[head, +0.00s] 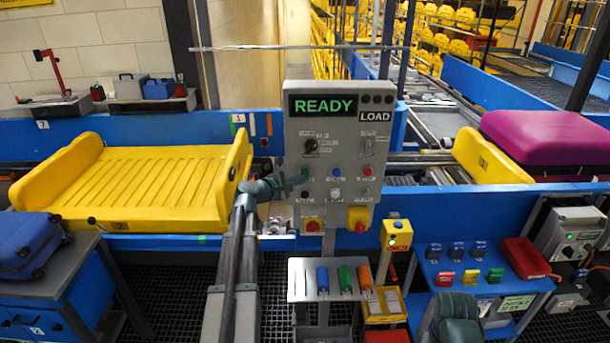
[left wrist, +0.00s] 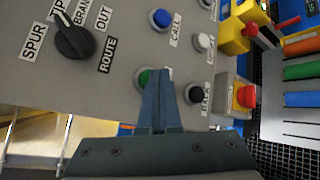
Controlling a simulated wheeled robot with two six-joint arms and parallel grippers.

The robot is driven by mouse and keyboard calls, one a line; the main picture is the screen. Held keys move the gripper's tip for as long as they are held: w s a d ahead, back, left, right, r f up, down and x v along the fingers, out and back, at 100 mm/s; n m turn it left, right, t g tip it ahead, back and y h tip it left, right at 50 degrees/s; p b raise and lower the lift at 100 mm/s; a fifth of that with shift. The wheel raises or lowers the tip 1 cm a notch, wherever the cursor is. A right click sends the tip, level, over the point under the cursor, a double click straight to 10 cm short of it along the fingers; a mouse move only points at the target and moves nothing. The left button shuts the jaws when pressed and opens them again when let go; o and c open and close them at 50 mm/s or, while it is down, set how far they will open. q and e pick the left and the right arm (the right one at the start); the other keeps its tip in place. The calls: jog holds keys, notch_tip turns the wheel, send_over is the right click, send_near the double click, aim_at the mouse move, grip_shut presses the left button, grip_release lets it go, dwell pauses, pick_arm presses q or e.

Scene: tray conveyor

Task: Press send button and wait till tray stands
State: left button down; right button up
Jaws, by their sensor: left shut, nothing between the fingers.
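The grey control panel (head: 340,130) stands in the middle of the head view, its display (head: 324,106) reading READY in green beside a LOAD label. My left gripper (head: 303,178) is shut and empty, its tips at the panel's left button column. In the left wrist view the gripper tips (left wrist: 158,75) overlap a green button (left wrist: 143,78), partly hidden behind them; I cannot tell whether it is pressed in. An empty yellow tray (head: 160,175) lies flat on the conveyor at left. Another yellow tray (head: 487,160) at right carries a purple suitcase (head: 548,140).
Near the tips are a blue button (left wrist: 160,18), a white button (left wrist: 201,42), a black button (left wrist: 193,92) and a rotary knob (left wrist: 72,38). A red mushroom button (left wrist: 247,96) is farther right. A blue suitcase (head: 27,245) lies on the left cart.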

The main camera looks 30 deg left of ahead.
pick_arm(q)
jog(key=shift+w+a, duration=0.25)
jog(key=shift+w, duration=0.2)
dwell(0.8)
dwell(0.3)
jog(key=shift+s+d, duration=0.5)
jog(key=shift+s, duration=0.3)
